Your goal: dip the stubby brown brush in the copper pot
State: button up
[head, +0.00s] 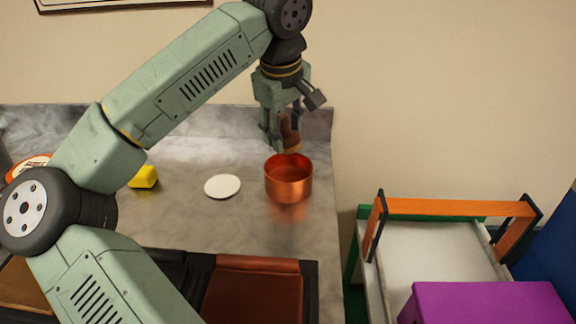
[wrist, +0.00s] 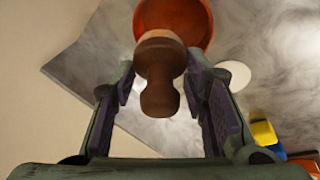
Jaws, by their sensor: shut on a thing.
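The stubby brown brush (head: 290,135) is held in my gripper (head: 281,135), and its dark handle (wrist: 160,85) shows between the fingertips (wrist: 162,85) in the wrist view. The copper pot (head: 289,183) stands upright on the grey marble counter near its right edge. In the head view the brush hangs above and just behind the pot's rim, apart from it. In the wrist view the brush's paler end overlaps the orange pot (wrist: 192,15). The bristle tips are hidden or hard to make out.
A white round disc (head: 222,186) lies left of the pot, and a yellow block (head: 143,177) lies further left. The counter (head: 190,228) has bare room in front. Right of it stands a cart with an orange handle (head: 450,208) and a purple box (head: 485,303).

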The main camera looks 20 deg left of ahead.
aim_at(284, 116)
jog(key=shift+r+p, duration=1.55)
jog(key=shift+r, duration=0.5)
